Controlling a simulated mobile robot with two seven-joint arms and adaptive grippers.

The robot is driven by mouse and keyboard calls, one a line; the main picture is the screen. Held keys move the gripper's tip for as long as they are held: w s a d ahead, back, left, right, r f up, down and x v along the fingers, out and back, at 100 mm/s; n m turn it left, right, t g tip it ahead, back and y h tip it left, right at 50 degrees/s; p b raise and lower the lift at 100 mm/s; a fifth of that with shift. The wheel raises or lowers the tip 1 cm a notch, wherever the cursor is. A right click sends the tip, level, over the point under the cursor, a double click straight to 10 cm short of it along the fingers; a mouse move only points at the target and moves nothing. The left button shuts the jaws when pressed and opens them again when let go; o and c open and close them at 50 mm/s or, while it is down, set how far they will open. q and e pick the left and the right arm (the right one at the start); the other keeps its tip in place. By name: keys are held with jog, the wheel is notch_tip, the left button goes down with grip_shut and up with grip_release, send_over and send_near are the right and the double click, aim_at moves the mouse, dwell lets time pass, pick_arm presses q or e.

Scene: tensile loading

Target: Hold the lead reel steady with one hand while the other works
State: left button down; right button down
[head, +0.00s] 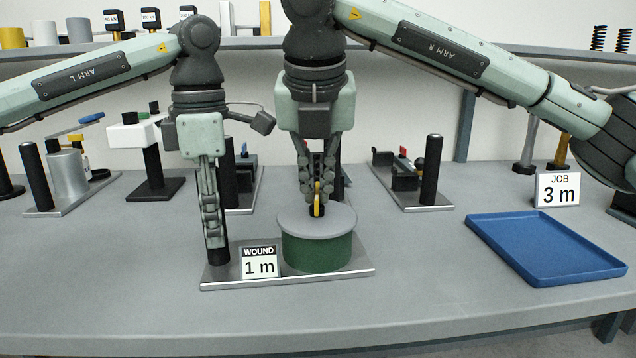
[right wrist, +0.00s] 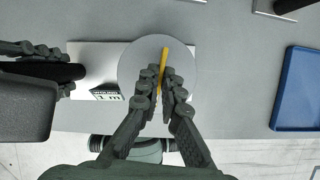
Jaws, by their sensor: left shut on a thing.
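The lead reel is a green drum with a grey round top (head: 300,222), standing on a metal base plate (head: 340,270). A black upright post (head: 217,256) stands at the plate's left end. My left gripper (head: 212,238) is shut on this post, and it shows at the left edge of the right wrist view (right wrist: 70,72). A yellow piece (head: 317,208) sits on top of the reel. My right gripper (head: 318,185) points down with its fingers close on either side of this piece; whether they grip it is unclear. A sign (head: 259,262) on the plate reads "WOUND 1 m".
A blue tray (head: 540,247) lies to the right, empty, with a "JOB 3 m" sign (head: 558,189) behind it. Other stands with black posts (head: 429,170) and a grey cylinder (head: 67,176) line the back. The bench front is clear.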

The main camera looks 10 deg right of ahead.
jog(key=shift+a+m+h, duration=0.1)
jog(key=shift+m+h, duration=0.4)
jog(key=shift+m, duration=0.9)
jog(key=c, duration=1.7)
grip_release()
jog(key=v, duration=1.2)
jog(key=shift+w+r, duration=0.1)
jog(key=shift+w, duration=0.1)
